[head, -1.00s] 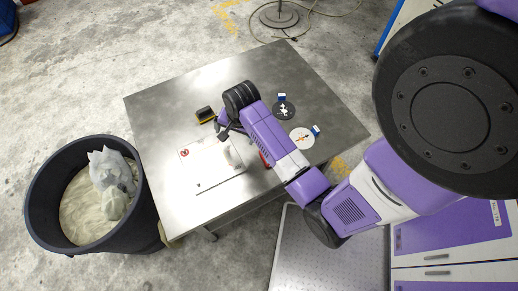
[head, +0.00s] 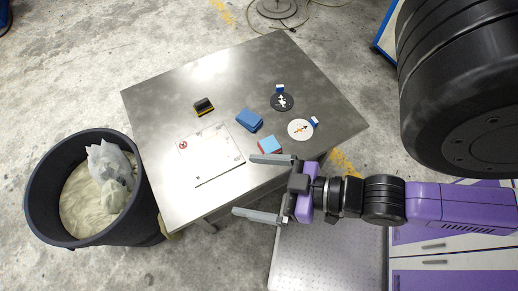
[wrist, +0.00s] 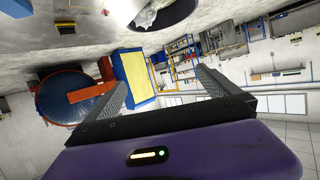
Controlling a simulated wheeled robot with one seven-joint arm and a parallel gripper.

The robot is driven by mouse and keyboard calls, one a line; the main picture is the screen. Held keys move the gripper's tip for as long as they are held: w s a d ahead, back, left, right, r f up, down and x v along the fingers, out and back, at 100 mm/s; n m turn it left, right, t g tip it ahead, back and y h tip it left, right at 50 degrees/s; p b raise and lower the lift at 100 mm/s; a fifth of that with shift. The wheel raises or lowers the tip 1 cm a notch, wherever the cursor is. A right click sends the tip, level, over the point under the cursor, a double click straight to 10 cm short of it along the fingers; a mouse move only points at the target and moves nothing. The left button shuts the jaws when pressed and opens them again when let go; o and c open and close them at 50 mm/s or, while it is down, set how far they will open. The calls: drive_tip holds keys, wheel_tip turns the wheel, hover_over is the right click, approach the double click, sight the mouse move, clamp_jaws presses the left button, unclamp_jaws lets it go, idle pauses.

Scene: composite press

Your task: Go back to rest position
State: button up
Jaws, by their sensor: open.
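My gripper (head: 262,187) is open and empty in the head view, at the front right edge of the metal table (head: 160,110). Its two grey fingers point left and are spread wide apart. In the wrist view the fingers (wrist: 160,88) also stand apart with nothing between them. My purple and black arm reaches in from the right, clear of the things on the table.
On the table are a white sheet (head: 212,158), a black-and-yellow block (head: 204,106), a blue block (head: 249,120), a light-blue-and-red block (head: 270,146), a black disc (head: 282,103) and a white disc (head: 299,130). A dark bin (head: 45,222) with bags stands left.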

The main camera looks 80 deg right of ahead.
drive_tip(key=r, duration=0.2)
drive_tip(key=s+r+n, duration=0.1)
drive_tip(key=shift+a+r+t+y, duration=0.1)
drive_tip(key=shift+a+t+y, duration=0.25)
drive_tip(key=shift+t+y, duration=0.05)
wheel_tip(320, 180, down, 3)
drive_tip(key=b, duration=0.3)
